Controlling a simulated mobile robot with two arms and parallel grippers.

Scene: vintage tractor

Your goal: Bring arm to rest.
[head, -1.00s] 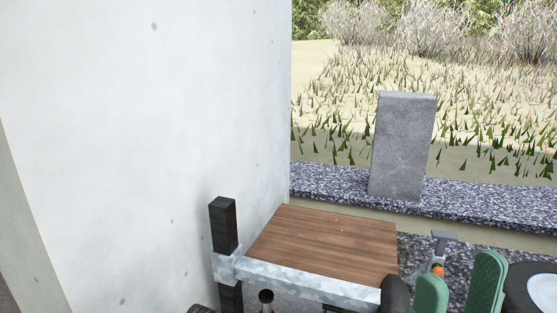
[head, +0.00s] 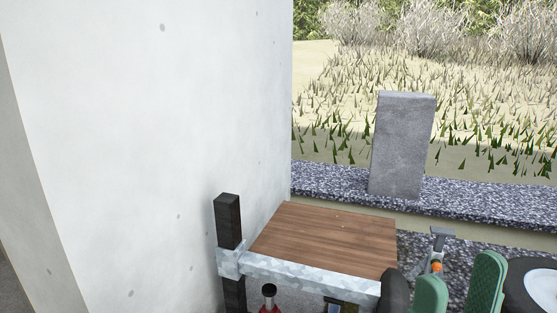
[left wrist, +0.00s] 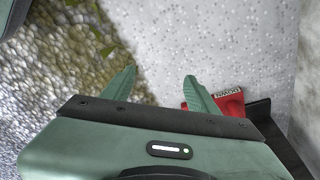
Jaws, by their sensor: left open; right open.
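My right gripper (head: 458,270) is at the bottom right of the head view. Its two green fingers stand apart with nothing visible between them. It is close to the right front corner of a wooden bench top (head: 330,240). My left gripper (left wrist: 160,82) shows in the left wrist view, with its green fingers apart and empty. It is over gravel and a pale speckled surface. A red object (left wrist: 228,104) with lettering lies just right of its right finger; I cannot tell whether they touch. The left gripper is not seen in the head view.
A black post (head: 228,222) stands at the bench's left end, beside a pale concrete wall (head: 140,130). A grey stone block (head: 402,145) stands upright behind the bench. A small grey and orange tool (head: 438,250) is right of the bench. The bench top is bare.

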